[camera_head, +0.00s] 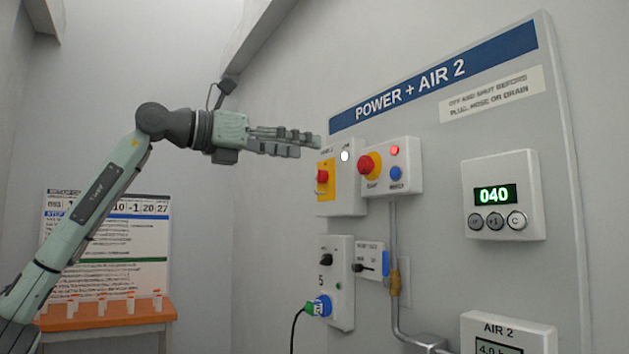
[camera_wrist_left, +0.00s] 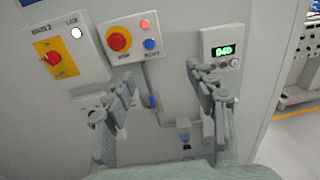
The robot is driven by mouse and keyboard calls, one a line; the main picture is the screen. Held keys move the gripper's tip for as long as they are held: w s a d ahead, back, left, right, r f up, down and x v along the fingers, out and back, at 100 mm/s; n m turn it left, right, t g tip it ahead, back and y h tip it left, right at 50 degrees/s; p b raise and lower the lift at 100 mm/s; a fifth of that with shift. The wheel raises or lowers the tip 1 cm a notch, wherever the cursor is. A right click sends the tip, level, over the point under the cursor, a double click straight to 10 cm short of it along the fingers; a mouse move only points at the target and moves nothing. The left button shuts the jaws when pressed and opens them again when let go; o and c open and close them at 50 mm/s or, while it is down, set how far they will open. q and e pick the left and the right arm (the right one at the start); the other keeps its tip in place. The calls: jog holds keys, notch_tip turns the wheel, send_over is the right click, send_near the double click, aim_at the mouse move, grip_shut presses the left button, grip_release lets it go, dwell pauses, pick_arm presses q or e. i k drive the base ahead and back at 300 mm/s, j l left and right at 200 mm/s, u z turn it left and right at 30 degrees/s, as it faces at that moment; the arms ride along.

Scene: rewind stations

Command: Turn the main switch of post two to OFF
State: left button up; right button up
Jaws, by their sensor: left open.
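The main switch of post two is a red handle on a yellow plate (camera_head: 322,176), on a white box labelled MAINS 2 at the panel's upper left. It also shows at the upper left of the left wrist view (camera_wrist_left: 48,58), where the handle looks slanted; its exact setting is too small to read. The white lamp (camera_head: 345,156) beside it looks lit. My left gripper (camera_head: 308,145) is open and empty, just left of and above the switch in the head view. In the wrist view its fingers (camera_wrist_left: 160,78) are apart, with the switch outside them on the left. My right gripper is not in view.
Right of the switch is a box with a red stop button (camera_head: 368,165) and red and blue buttons. A counter (camera_head: 503,194) reads 040. Below is a socket box with a blue-green plug (camera_head: 318,307) and cable. An orange table (camera_head: 108,318) stands at the lower left.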

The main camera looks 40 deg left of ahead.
aim_at(324, 176)
jog(key=i+j, duration=0.95)
jog(key=j, duration=0.15)
